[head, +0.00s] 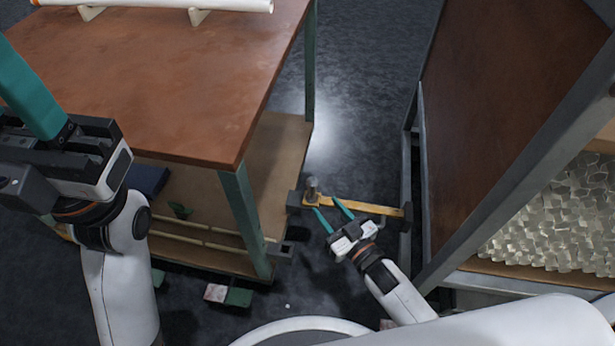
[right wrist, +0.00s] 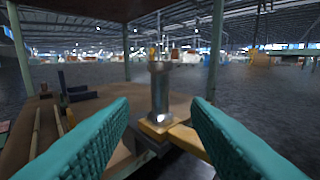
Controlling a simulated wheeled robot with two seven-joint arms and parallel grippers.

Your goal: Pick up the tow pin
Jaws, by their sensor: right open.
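The tow pin (head: 312,187) is a small upright metal pin. It stands at the left end of a yellow tow bar (head: 362,205), beside the wooden cart. In the right wrist view the pin (right wrist: 160,92) rises near the middle, between and beyond my teal fingertips. My right gripper (head: 325,204) is open and empty, just short of the pin, with its fingers pointing toward it. I see no contact with the pin. The pin's lower end is hidden in the bar's fitting. My left gripper (head: 35,90) is at the left edge, cut off by the frame.
A brown-topped cart (head: 180,80) with teal legs and a lower shelf (head: 275,150) stands left of the bar. A metal-framed rack (head: 500,110) with glass pieces (head: 550,220) stands on the right. The dark floor (head: 365,90) between them is clear beyond the bar.

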